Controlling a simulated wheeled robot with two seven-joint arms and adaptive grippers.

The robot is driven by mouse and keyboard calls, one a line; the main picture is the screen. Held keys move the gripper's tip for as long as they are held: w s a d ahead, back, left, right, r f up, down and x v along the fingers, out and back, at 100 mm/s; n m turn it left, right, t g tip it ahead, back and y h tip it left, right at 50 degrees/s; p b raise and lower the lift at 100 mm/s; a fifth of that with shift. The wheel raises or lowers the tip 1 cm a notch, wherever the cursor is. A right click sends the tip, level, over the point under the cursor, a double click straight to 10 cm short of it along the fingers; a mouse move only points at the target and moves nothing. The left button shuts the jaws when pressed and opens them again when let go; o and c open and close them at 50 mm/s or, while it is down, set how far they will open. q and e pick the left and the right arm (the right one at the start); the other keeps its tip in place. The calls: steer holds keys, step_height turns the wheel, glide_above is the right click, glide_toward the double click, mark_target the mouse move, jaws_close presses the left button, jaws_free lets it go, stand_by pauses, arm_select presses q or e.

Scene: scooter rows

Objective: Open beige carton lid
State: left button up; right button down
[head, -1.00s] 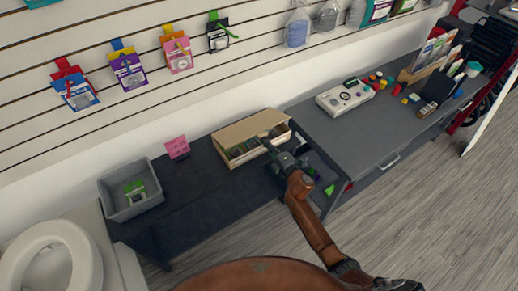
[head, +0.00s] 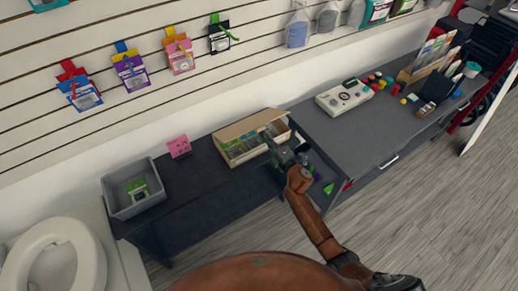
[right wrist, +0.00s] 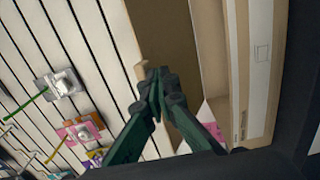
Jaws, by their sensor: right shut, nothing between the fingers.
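The beige carton (head: 232,160) sits on the dark low bench below the slatted wall. Its lid (head: 240,129) is raised and tilted back along the wall side, and green and other small items show inside. My right gripper (head: 268,138) is shut and empty, with its fingertips at the right part of the carton's opening, by the lid; contact cannot be told. In the right wrist view its dark fingertips (right wrist: 157,80) meet beside a brown panel, with the carton's beige side (right wrist: 262,70) to the right. My left gripper is out of view.
A grey bin (head: 132,190) with a green item and a pink box (head: 179,146) stand left of the carton. A grey desk (head: 345,150) with a white device (head: 345,97) stands to the right. Packets hang on the wall behind. The bench between bin and carton is clear.

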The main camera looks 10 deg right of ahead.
mark_target(260, 127)
steer(key=shift+w+a+r+p, duration=0.2)
steer(key=shift+w+r, duration=0.35)
steer(key=shift+r, duration=0.05)
steer(key=shift+w+a+r+p, duration=0.2)
steer(key=shift+w+r+p, duration=0.05)
steer(key=shift+w+r, duration=0.35)
steer(key=shift+w+a+r+p, duration=0.2)
steer(key=shift+w+r, duration=0.3)
steer(key=shift+r, duration=0.1)
steer(key=shift+r+b+x, duration=0.2)
steer(key=shift+b+x, duration=0.1)
steer(key=shift+x, duration=0.55)
steer(key=shift+r+b+x, duration=0.15)
steer(key=shift+b+x, duration=0.15)
steer(key=shift+x, duration=0.5)
steer(key=shift+r+b+x, duration=0.2)
steer(key=shift+b+x, duration=0.1)
steer(key=shift+x, duration=0.55)
steer(key=shift+b+x, duration=1.1)
steer(key=shift+x, duration=0.6)
steer(key=shift+b+x, duration=0.4)
steer(key=shift+x, duration=0.4)
steer(key=shift+r, duration=0.2)
